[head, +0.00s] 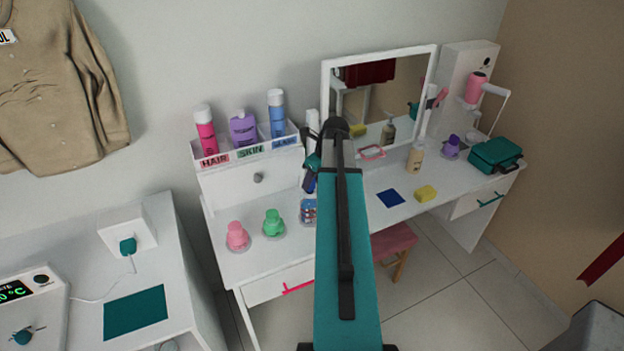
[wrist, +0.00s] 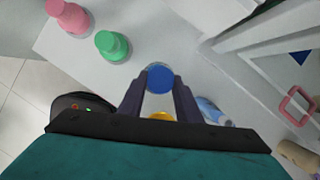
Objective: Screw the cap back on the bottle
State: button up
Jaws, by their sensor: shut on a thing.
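My gripper (wrist: 158,74) is shut on a round blue cap (wrist: 160,78), which sits between the two dark fingertips in the wrist view. In the head view, a small bottle (head: 308,212) with blue, red and white colouring stands on the white dressing table, right of the green bottle and partly hidden by my arm. My gripper is over this bottle. I cannot tell whether the cap touches its neck. A small yellow patch (wrist: 162,116) shows between the fingers; I cannot tell what it belongs to.
A pink bottle (head: 237,237) and a green bottle (head: 273,224) stand left of the small bottle. The organizer (head: 238,178), holding several bottles, is behind them. Bare tabletop (head: 235,268) lies in front.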

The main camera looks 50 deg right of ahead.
jog(key=shift+f, duration=0.8)
jog(key=o, duration=1.3)
jog(key=shift+c, duration=0.2)
jog(key=shift+s+r+b, duration=0.1)
jog(key=shift+r+b, duration=0.05)
jog(key=shift+b, duration=0.15)
jog(key=b+v, duration=0.3)
jog(key=v, duration=1)
jog(key=shift+r+b, duration=0.2)
jog(key=shift+b, duration=0.15)
jog(key=shift+s, duration=0.1)
jog(key=shift+s, duration=0.1)
